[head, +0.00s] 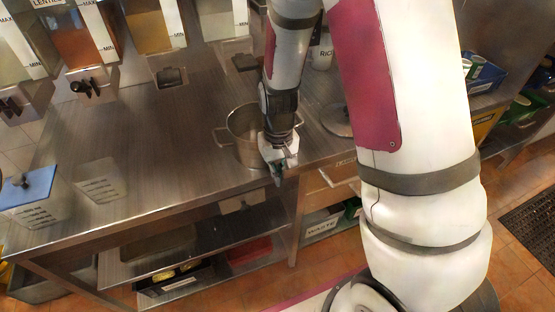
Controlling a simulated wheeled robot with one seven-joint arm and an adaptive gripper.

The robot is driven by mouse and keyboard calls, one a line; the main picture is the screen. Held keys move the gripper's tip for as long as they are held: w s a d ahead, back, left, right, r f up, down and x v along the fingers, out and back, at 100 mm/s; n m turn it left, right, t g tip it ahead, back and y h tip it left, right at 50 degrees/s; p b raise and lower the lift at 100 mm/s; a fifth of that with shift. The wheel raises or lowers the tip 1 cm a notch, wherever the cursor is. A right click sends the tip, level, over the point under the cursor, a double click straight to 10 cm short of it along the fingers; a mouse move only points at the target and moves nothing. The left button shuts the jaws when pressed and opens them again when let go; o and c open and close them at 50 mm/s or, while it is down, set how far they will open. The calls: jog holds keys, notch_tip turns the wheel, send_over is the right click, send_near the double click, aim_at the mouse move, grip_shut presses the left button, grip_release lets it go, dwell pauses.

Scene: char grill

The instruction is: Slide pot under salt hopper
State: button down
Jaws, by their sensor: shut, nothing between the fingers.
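A metal pot (238,135) with side handles stands upright on the steel counter near its front edge. My gripper (277,176) points down, shut and empty, in front of the pot's right side. It hides part of the pot, and I cannot tell whether it touches it. Several hoppers hang along the back above the counter: an orange one (75,42), a yellowish one (152,28) and a pale one (213,18). No salt label is readable, so I cannot tell which is the salt hopper.
A blue-lidded container (28,190) stands at the counter's left end. A round metal lid (337,120) lies right of the pot, near a jar marked "RIC" (322,55). The counter (150,140) left of the pot is mostly clear. A drawer (325,178) and lower shelves are below.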

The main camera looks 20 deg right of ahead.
jog(key=shift+w+f, duration=0.15)
jog(key=shift+w, duration=1.85)
jog(key=w+b, duration=0.5)
jog(key=w, duration=0.6)
jog(key=shift+w+f, duration=0.1)
jog(key=shift+w, duration=0.05)
jog(key=shift+w+b, duration=0.25)
jog(key=shift+b, duration=0.05)
jog(key=shift+s, duration=0.15)
